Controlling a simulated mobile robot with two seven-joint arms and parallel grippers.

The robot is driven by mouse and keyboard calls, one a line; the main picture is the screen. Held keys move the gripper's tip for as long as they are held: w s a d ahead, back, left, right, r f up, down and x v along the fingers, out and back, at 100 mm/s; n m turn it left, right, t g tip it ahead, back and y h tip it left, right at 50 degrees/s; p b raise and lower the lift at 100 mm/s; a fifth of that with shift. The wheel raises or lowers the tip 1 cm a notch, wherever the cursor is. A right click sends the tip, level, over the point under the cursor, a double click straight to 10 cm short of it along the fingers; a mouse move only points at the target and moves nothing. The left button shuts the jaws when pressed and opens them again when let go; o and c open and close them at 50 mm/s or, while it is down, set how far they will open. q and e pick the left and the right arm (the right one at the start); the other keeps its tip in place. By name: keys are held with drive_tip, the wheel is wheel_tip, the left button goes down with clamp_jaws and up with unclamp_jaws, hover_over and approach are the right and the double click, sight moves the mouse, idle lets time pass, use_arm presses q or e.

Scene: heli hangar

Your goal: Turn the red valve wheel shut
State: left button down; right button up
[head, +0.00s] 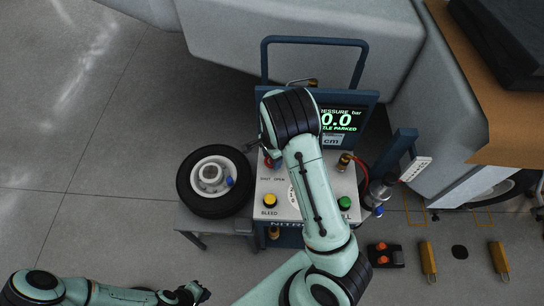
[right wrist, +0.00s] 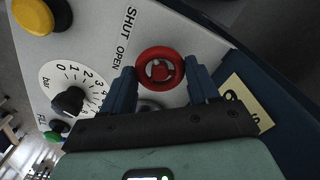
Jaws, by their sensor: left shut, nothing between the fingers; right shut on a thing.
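The red valve wheel (right wrist: 160,53) sits on the grey panel beside the printed words SHUT and OPEN in the right wrist view. My right gripper (right wrist: 162,76) is shut on it, with one dark blue finger on each side of the rim. In the head view only a bit of red from the wheel (head: 268,162) shows; my right arm covers most of that area. My left gripper (head: 194,292) is shut and empty, low over the floor at the bottom left, well away from the panel.
The nitrogen cart's screen (head: 341,121) reads 0.0. The panel has a yellow bleed button (head: 270,201), a green button (head: 344,203) and a black dial knob (right wrist: 68,102). A wheel with a tyre (head: 212,181) lies left of the cart. The floor at far left is clear.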

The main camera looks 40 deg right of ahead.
drive_tip(key=shift+w, duration=0.1)
idle(0.3)
drive_tip(key=o, duration=1.1)
drive_tip(key=shift+r, duration=0.15)
use_arm(q)
drive_tip(key=shift+w+r+p, duration=0.7)
drive_tip(key=shift+w+r, duration=0.25)
drive_tip(key=shift+w, duration=0.2)
use_arm(e)
wheel_tip(320, 180, up, 13)
drive_tip(key=shift+r, duration=0.1)
